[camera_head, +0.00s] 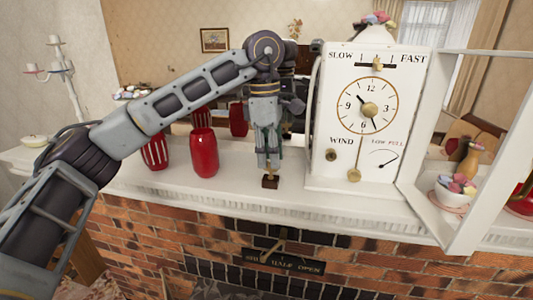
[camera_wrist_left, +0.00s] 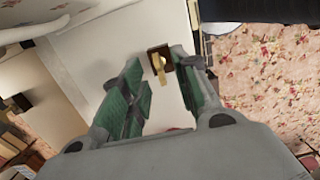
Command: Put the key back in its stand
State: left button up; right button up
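The small dark stand (camera_head: 270,183) sits on the white mantel, left of the clock's base. In the left wrist view the stand (camera_wrist_left: 164,49) shows beyond the fingertips. The brass key (camera_wrist_left: 158,67) shows at the stand and appears to be in it, extending toward the camera. My left gripper (camera_head: 268,164) points down just above the stand. Its green-padded fingers are apart, with the key seen in the gap between the tips; I see no finger closed on it. In the head view the fingers mostly hide the key. My right gripper is not in view.
The white clock (camera_head: 368,140) stands close to the right of the gripper, its glass door (camera_head: 447,225) swung open. Red vases (camera_head: 204,153) stand to the left. The mantel's front edge is close in front of the stand. A bowl of flowers (camera_head: 453,196) shows at the right.

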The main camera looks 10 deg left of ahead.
pick_arm(q)
notch_tip(320, 180, up, 12)
jog(key=a, duration=0.1)
jog(key=shift+s, duration=0.25)
dwell(1.1)
jog(key=shift+a+f, duration=0.1)
dwell(0.5)
